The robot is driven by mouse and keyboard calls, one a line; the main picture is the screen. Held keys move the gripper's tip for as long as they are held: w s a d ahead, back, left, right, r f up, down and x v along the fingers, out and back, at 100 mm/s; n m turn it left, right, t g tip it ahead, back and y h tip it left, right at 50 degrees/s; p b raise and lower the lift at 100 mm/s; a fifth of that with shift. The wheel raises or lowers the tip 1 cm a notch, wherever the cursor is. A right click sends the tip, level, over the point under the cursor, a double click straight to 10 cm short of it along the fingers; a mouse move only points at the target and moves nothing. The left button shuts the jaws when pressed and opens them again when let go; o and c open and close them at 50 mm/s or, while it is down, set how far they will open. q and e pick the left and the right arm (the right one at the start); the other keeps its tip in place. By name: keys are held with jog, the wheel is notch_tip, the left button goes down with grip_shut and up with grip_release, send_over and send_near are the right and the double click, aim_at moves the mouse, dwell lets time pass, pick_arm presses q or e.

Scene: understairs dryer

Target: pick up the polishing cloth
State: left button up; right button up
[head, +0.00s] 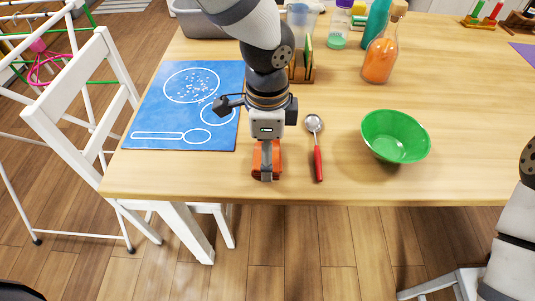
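An orange-red folded or rolled cloth (257,161), which looks like the polishing cloth, lies at the front edge of the wooden table. My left gripper (266,172) points down right over it. A grey finger crosses the front of the cloth, and orange shows on both sides of it. The fingers are seen edge-on, so I cannot tell whether they are closed on the cloth. The gripper hides part of the cloth. Only links of my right arm show at the right edge; its gripper is out of view.
A spoon with a red handle (318,163) lies just right of the cloth, and a green bowl (395,136) stands farther right. A blue mat (160,110) lies to the left. A bottle with orange contents (380,62) stands behind. A white chair (85,95) is beside the table.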

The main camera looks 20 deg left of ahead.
pick_arm(q)
notch_tip(320, 180, up, 4)
jog(key=shift+f+p, duration=0.2)
jog(key=shift+p, duration=0.1)
jog(key=s+r, duration=0.1)
jog(key=s+r+p, duration=0.1)
jog(key=r, duration=0.1)
jog(key=s+r, duration=0.2)
jog(key=shift+d+r+p, duration=0.2)
jog(key=shift+d+p, duration=0.05)
jog(key=shift+p, duration=0.05)
jog(key=s+d+r, duration=0.1)
jog(key=s+r, duration=0.3)
jog(key=s, duration=0.6)
jog(key=shift+p, duration=0.4)
pick_arm(e)
jog(key=shift+t, duration=0.9)
jog(key=w+r, duration=0.3)
jog(key=w, duration=0.1)
jog(key=shift+r, duration=0.4)
